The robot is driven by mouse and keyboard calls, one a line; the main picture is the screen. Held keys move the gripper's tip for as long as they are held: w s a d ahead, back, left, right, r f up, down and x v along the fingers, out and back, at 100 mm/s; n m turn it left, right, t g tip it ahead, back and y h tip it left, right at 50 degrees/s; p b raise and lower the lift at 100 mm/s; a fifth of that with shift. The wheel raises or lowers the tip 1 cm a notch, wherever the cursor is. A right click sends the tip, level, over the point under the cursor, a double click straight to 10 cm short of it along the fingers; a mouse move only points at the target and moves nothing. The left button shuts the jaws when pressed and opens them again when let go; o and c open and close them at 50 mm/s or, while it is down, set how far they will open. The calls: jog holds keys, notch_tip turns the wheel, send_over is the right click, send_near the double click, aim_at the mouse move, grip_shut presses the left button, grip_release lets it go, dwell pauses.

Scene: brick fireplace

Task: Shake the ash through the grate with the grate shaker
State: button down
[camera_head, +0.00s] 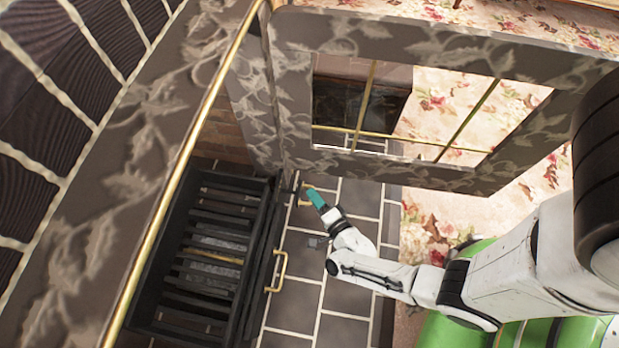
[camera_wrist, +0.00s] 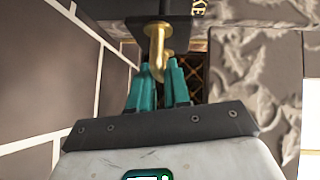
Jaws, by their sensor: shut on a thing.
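The grate shaker shows as a brass handle (camera_head: 305,188) at the upper right corner of the black grate; in the wrist view it is a curved brass piece (camera_wrist: 157,42) coming from a dark mount. My gripper (camera_head: 314,196) has its teal fingers shut on the brass end, which also shows between the fingertips in the wrist view (camera_wrist: 160,72). The fingers hide part of the handle. The slatted black grate (camera_head: 205,230) lies in the firebox at lower left in the head view. Greyish stuff, perhaps ash, lies between its bars.
A second brass handle (camera_head: 279,272) sits on the grate's front. A dark, leaf-patterned panel with brass-barred opening (camera_head: 400,35) stands open above my arm. Tiled hearth (camera_head: 320,270) lies below my gripper.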

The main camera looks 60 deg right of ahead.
jog(key=shift+s+d, duration=0.1)
jog(key=shift+s, duration=0.3)
jog(key=c, duration=1.2)
grip_release()
jog(key=shift+o, duration=0.2)
